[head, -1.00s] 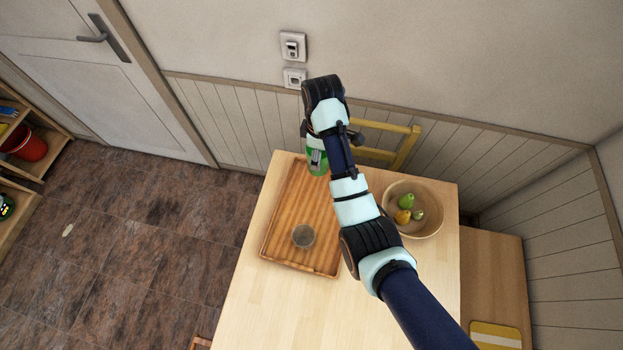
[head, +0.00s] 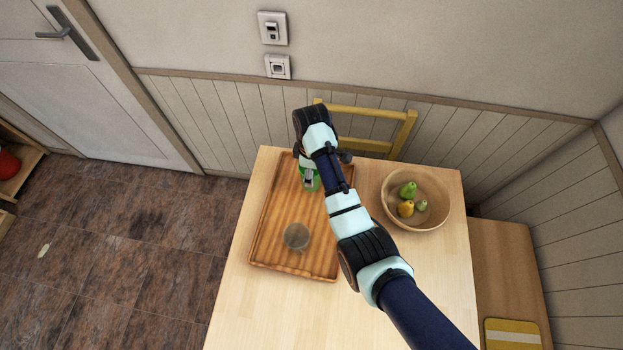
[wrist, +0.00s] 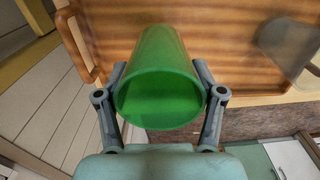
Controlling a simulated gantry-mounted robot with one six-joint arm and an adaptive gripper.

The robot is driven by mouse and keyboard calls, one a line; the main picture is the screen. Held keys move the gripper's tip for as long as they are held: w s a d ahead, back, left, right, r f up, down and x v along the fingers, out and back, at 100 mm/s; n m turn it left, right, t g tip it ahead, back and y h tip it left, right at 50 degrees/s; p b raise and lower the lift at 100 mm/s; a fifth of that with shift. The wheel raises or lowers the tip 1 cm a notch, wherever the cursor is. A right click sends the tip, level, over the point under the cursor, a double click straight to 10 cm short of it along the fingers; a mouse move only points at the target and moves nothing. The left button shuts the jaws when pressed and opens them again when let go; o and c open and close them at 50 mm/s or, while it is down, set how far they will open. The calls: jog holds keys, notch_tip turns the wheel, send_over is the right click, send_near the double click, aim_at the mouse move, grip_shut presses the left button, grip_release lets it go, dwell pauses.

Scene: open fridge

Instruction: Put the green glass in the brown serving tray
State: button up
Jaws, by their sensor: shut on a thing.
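The green glass (wrist: 160,75) is held between the two fingers of my gripper (wrist: 161,88), which is shut on it. In the head view, the green glass (head: 309,181) shows only in part under my gripper (head: 309,172), at the far end of the brown serving tray (head: 290,262). In the wrist view, the tray (wrist: 215,20) lies behind the glass. I cannot tell whether the glass touches the tray. A clear grey glass (head: 297,236) stands in the near part of the tray, and it also shows at the right of the wrist view (wrist: 290,42).
A wooden bowl (head: 440,212) with several green and yellow fruits stands right of my arm. A yellow chair (head: 405,135) stands behind the table (head: 275,310), close to the wall. The tray's middle is clear. The table's near part is bare.

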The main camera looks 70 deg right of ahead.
notch_tip(320, 180, down, 4)
jog(key=shift+f+b, duration=0.2)
jog(key=shift+b, duration=0.5)
jog(key=shift+r, duration=0.1)
jog(key=o, duration=1.5)
notch_tip(320, 180, up, 12)
jog(key=p, duration=0.3)
jog(key=shift+p, duration=0.3)
